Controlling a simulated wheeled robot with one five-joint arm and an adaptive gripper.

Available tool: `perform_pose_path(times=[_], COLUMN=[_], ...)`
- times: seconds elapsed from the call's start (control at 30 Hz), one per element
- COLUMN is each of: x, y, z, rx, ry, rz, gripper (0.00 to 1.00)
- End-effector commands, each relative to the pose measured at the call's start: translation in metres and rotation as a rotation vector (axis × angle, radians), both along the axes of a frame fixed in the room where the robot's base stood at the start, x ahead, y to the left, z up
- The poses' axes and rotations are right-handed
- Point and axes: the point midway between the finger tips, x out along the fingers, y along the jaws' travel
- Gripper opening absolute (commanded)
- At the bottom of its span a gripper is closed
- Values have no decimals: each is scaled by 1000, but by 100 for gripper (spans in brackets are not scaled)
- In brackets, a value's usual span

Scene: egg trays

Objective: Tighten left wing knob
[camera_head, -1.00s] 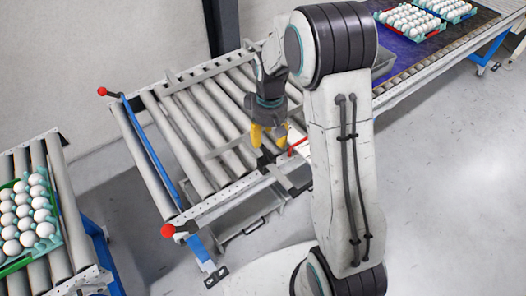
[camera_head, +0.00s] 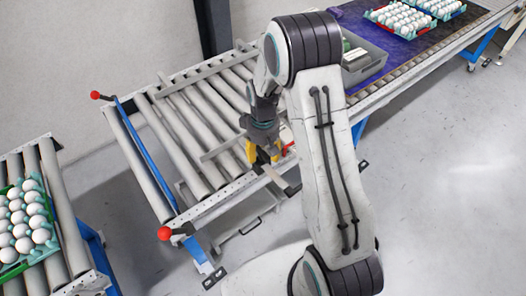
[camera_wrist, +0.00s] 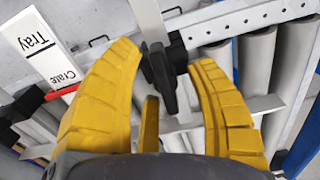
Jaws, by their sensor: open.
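A black wing knob (camera_wrist: 162,78) shows in the wrist view, beside a flat grey metal bar (camera_wrist: 148,22) at the conveyor's side rail. My gripper (camera_wrist: 164,58) is open, with one yellow finger on each side of the knob. Clear gaps show between the knob and both fingers, so they look apart from it. In the head view my gripper (camera_head: 262,154) is low over the front rail of the roller conveyor (camera_head: 215,205). The knob cannot be made out there behind the fingers.
A white sign reading Tray and Crate (camera_wrist: 42,48), with a red pointer, is near the left finger. Red ball-ended levers (camera_head: 165,233) stand at the conveyor's left end. A grey crate (camera_head: 366,65) and egg trays (camera_head: 400,17) are on the far right belt. Floor at right is clear.

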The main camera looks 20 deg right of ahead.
Motion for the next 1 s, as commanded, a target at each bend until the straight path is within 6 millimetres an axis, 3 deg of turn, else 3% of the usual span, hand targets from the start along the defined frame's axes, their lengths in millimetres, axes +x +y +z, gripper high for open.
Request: perform_pose_path(times=[0.6, 1.0], x=[0, 0], y=[0, 0], z=[0, 0], rx=[0, 0], ry=[0, 0], rz=[0, -5], gripper=[0, 0])
